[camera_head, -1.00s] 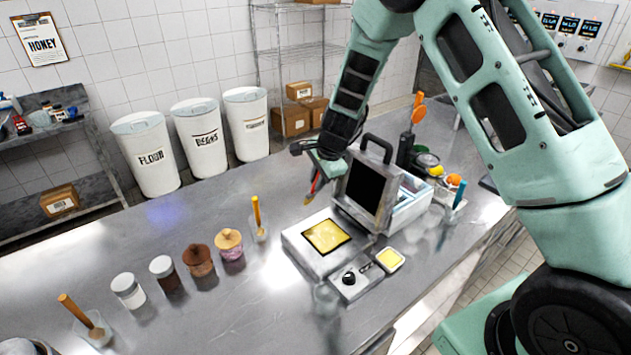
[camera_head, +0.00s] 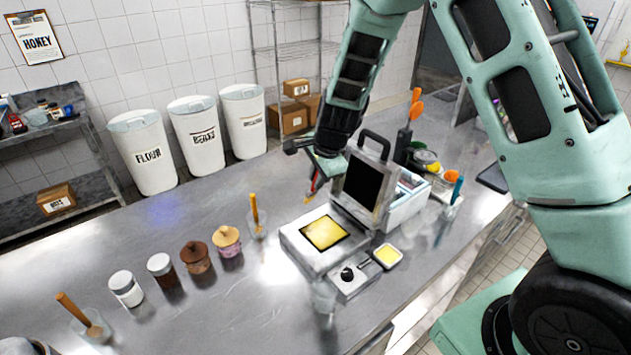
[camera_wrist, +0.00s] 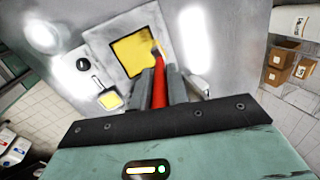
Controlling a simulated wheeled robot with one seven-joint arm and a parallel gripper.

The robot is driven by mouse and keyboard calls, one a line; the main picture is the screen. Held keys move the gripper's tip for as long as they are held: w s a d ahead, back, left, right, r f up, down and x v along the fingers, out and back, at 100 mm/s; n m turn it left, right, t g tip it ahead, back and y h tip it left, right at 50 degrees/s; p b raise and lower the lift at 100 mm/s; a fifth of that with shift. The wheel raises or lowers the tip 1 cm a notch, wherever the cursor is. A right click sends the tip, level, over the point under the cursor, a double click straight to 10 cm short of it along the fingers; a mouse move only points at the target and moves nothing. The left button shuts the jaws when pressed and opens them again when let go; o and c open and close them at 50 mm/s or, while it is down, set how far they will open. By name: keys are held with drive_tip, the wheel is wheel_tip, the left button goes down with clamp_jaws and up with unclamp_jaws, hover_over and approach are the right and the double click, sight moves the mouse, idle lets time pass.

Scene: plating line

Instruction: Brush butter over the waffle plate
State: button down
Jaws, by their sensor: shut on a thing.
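The waffle plate (camera_head: 325,232) is a yellow-coated square on the white waffle iron (camera_head: 297,240), whose dark lid stands open behind it. My gripper (camera_head: 318,180) is above the back left of the iron, shut on a red-handled brush (camera_head: 310,190) with its pale tip down. In the wrist view, the gripper (camera_wrist: 159,88) holds the brush's red handle (camera_wrist: 159,92), and its bristles (camera_wrist: 157,48) overlap the right edge of the yellow plate (camera_wrist: 135,52). Contact with the plate cannot be told. A small dish of yellow butter (camera_head: 387,255) sits at the iron's front right.
A cup with a wooden-handled tool (camera_head: 256,215) stands near the iron. Utensils in a dark holder (camera_head: 403,145) are behind the lid.

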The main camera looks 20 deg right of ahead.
drive_tip(key=f+b, duration=0.1)
drive_tip(key=s+f+b, duration=0.1)
drive_tip(key=b, duration=0.1)
drive_tip(key=s+f+b, duration=0.1)
drive_tip(key=shift+a+f+b, duration=0.25)
drive_tip(key=shift+f+b, duration=0.15)
